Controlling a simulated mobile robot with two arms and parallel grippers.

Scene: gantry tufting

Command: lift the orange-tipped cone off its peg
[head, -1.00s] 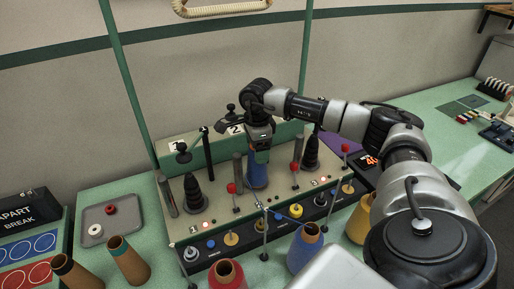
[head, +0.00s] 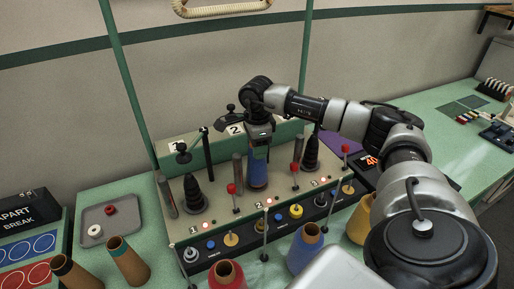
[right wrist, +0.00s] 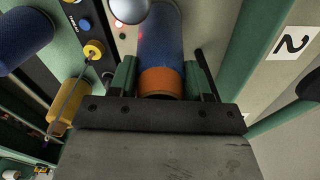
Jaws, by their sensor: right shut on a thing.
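The blue cone with an orange tip (right wrist: 160,81) is upright at the middle position of the peg stand, under the "2" sign. Its blue body (head: 258,174) shows below my right gripper in the head view. My right gripper (right wrist: 163,76) is shut on the cone's top, with a green finger on each side of the orange band. In the head view the gripper (head: 259,145) hides the tip. The peg inside the cone is hidden, and I cannot tell whether the cone's base is clear of the stand. My left gripper is not in view.
Dark stepped cones (head: 193,194) and (head: 311,154) flank the held cone. Red-knobbed levers (head: 232,189) and (head: 295,168) rise in front. A red cone (head: 228,275), a blue cone (head: 305,248) and a yellow cone (head: 360,220) stand nearer. A grey tray (head: 112,224) is at left.

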